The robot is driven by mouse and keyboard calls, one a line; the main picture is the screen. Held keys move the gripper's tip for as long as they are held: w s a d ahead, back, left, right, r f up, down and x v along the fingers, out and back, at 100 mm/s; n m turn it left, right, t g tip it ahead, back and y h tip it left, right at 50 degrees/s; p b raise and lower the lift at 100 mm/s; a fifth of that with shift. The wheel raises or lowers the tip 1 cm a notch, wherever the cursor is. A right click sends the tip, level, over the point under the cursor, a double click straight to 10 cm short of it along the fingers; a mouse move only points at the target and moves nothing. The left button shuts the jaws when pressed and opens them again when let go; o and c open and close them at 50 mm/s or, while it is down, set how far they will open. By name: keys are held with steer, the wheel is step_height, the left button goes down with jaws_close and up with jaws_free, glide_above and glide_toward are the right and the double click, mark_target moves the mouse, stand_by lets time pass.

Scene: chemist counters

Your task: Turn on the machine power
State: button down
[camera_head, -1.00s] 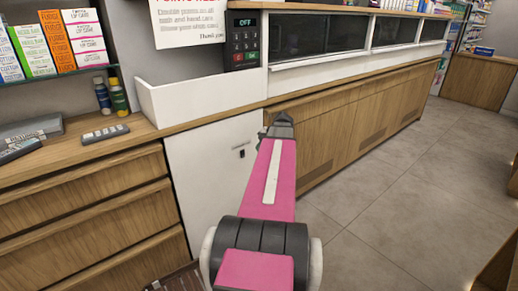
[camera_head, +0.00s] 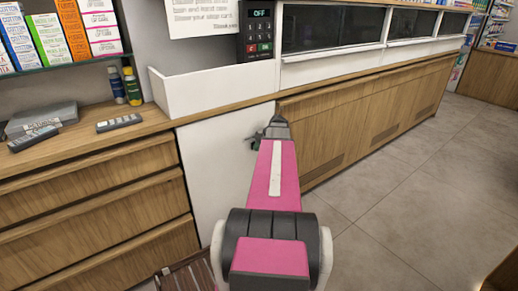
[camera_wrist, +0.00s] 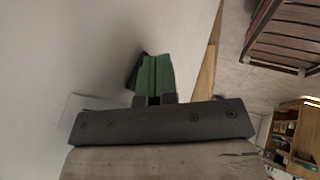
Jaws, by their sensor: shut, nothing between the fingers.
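The machine is a dark keypad unit (camera_head: 257,32) on the wall at the top of the head view. Its small display reads OFF, above rows of keys with a red and a green one at the bottom. My gripper (camera_head: 252,141) is below it and in front of the white panel (camera_head: 215,160) under the counter, partly hidden behind my wrist. In the wrist view my gripper (camera_wrist: 155,76) shows green finger pads pressed together, empty, close to a pale surface. The keypad is not recognisable in the wrist view.
A white low-walled ledge (camera_head: 210,90) juts out below the keypad. The wooden counter (camera_head: 150,122) holds a remote-like device (camera_head: 119,123), a grey box (camera_head: 42,118) and two bottles. Wooden drawers are at left. Open tiled floor (camera_head: 390,205) lies at right.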

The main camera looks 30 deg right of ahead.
steer(key=shift+w+f, duration=0.1)
steer(key=shift+w, duration=0.2)
steer(key=shift+s, duration=0.1)
steer(key=shift+r, duration=0.2)
steer(key=shift+r, duration=0.65)
